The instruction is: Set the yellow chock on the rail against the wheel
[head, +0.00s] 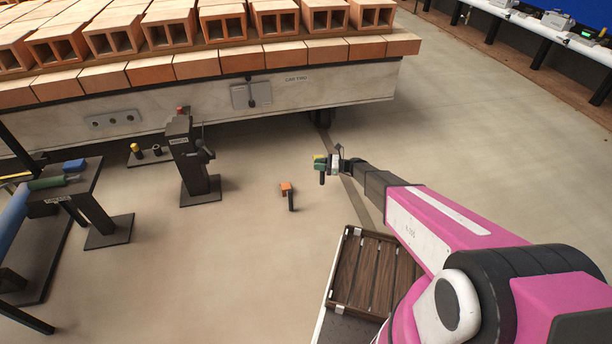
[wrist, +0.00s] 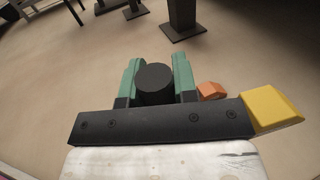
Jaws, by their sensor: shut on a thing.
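My gripper (head: 321,165) is shut on the black round handle (wrist: 155,85) of the yellow chock; its green fingers stand on either side of the handle in the wrist view. The yellow chock (wrist: 270,108) shows at the right in the wrist view, partly hidden by my gripper's dark crossbar. In the head view only a small yellow patch (head: 318,157) shows by the fingers. The rail (head: 348,187) is a dark strip on the floor running under the brick car. The wheel (head: 320,117) is a dark shape under the car's edge, mostly hidden. My gripper is in front of it.
An orange chock (head: 286,187) with a dark handle is on the floor left of my gripper. A dark stand (head: 190,160) is further left. The car (head: 200,105) carries hollow bricks. A slatted wooden tray (head: 372,272) is near my arm. Floor lies open at the right.

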